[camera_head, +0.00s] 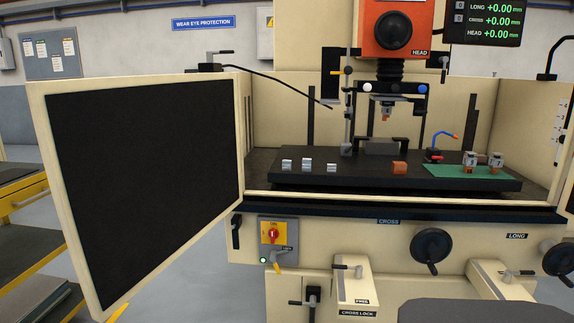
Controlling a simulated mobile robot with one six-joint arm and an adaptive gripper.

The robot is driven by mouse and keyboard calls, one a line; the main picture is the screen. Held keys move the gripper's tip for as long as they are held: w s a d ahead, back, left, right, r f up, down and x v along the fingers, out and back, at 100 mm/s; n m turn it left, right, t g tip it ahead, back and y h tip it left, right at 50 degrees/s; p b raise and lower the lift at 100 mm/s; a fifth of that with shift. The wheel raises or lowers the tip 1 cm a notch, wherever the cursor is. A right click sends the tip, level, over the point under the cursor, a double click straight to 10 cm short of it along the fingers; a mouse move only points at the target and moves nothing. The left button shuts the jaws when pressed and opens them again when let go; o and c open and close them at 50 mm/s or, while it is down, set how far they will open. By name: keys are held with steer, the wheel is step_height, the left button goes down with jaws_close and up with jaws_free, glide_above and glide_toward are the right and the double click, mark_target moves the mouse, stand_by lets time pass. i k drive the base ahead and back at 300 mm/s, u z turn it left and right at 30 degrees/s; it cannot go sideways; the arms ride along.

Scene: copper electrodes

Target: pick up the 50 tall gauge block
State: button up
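Three small silver blocks stand on the left part of the dark machine table (370,180): a left block (286,165), a middle block (307,164) and a right block (331,168). They look like the gauge blocks. The middle one seems slightly taller than the others, but their markings are too small to read, so I cannot tell which is the 50. They stand apart from each other with nothing in front of them. My gripper is not in view.
A copper block (400,168) sits right of the silver blocks. A green mat (440,172) holds electrodes in holders (495,161). The machine head (388,105) hangs above a grey vise-like block (382,147). An open door panel (145,170) stands left; the table's front is open.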

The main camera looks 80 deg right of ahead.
mark_target(306, 163)
steer(key=u, duration=0.8)
steer(key=k, duration=2.2)
steer(key=z, duration=1.25)
